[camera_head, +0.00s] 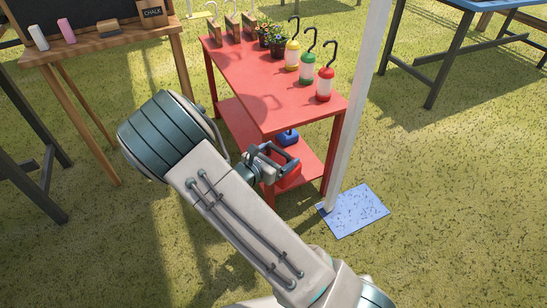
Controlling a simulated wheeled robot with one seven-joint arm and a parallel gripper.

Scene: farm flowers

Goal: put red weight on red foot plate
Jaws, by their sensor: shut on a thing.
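My gripper (283,160) is low at the front of the red table, beside its lower shelf. It is shut on the red weight (289,178), a red block just below the fingers. The fingers and arm hide part of it, and I cannot tell whether it touches the shelf. No red foot plate shows in this view. A blue, speckled foot plate (358,211) lies on the grass at the foot of a white post (352,120).
A blue weight (288,137) stands on the lower shelf (242,128). A wooden chalk stand (100,50) is at left, a blue-topped table (480,5) at upper right. Grass at right is open.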

